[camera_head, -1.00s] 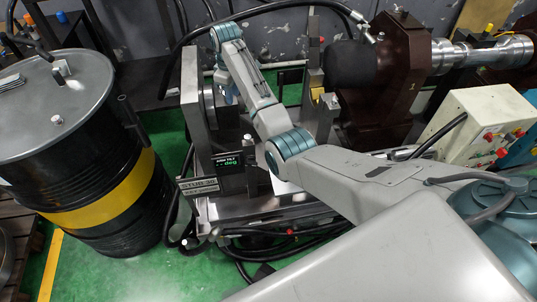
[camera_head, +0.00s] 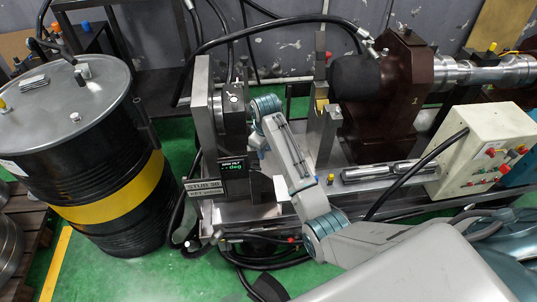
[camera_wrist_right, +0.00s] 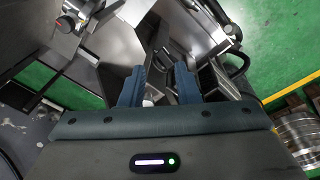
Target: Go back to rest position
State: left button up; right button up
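My right arm reaches in from the lower right in the head view. Its gripper (camera_head: 258,142) hangs beside the grey metal fixture (camera_head: 203,110), to the right of the small display (camera_head: 233,168), and is partly hidden by the wrist. In the right wrist view the two blue fingers of the right gripper (camera_wrist_right: 160,82) stand apart with nothing held between them. Metal parts of the fixture lie beyond the fingertips. My left gripper is in neither view.
A black drum (camera_head: 100,215) with a yellow band stands at the left. A brown housing (camera_head: 392,95) with a metal shaft is at the back right. A white control box (camera_head: 475,150) stands at the right. Hoses and cables run around the fixture.

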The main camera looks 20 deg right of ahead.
jog(key=shift+s+f, duration=0.3)
jog(key=shift+s, duration=0.3)
jog(key=s+d+f+m, duration=0.1)
jog(key=s+f, duration=0.5)
jog(key=f, duration=0.5)
jog(key=s+d+f+m, duration=0.1)
jog(key=s+f, duration=0.5)
jog(key=f, duration=0.4)
jog(key=s+d+f+m, duration=0.1)
jog(key=s+f, duration=0.5)
jog(key=f, duration=0.5)
jog(key=s+f+m, duration=0.1)
jog(key=s+f, duration=0.4)
jog(key=s, duration=0.7)
jog(key=s+d+f, duration=0.1)
jog(key=s+f, duration=0.5)
jog(key=s, duration=0.7)
jog(key=s+d+f+m, duration=0.1)
jog(key=s+f, duration=0.4)
jog(key=s, duration=0.8)
jog(key=shift+d+f+m, duration=0.2)
jog(key=shift+f+m, duration=0.1)
jog(key=shift+f, duration=0.1)
